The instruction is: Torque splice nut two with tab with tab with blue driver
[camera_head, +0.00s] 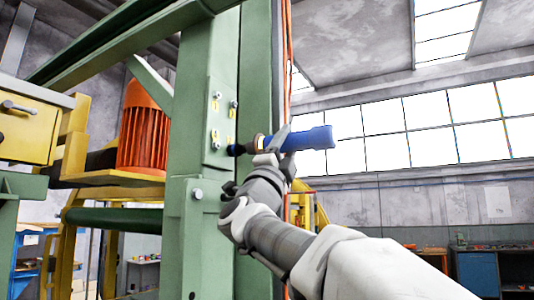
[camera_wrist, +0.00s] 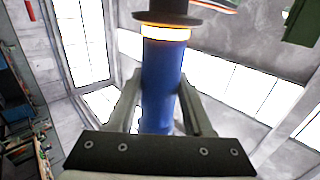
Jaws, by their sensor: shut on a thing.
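My gripper (camera_head: 278,150) is shut on the blue driver (camera_head: 308,139), which lies nearly level with its dark nose pointing left. The nose is at the lower right of the splice plate (camera_head: 222,120) on the green post; I cannot tell whether it touches or sits over a nut. An upper left nut (camera_head: 216,96), an upper right nut (camera_head: 233,104) and a lower left nut (camera_head: 216,146) show on the plate, with small yellow tabs beside them. The numbers are too small to read. In the wrist view the blue driver (camera_wrist: 162,85) stands between both fingers, below a dark collar.
A single bolt (camera_head: 197,194) sits lower on the green post (camera_head: 190,240). An orange motor (camera_head: 143,128) is behind the post at left. A yellow drawer cabinet (camera_head: 28,125) is at far left. Orange cables (camera_head: 287,50) run up the post's right side. Open space lies to the right.

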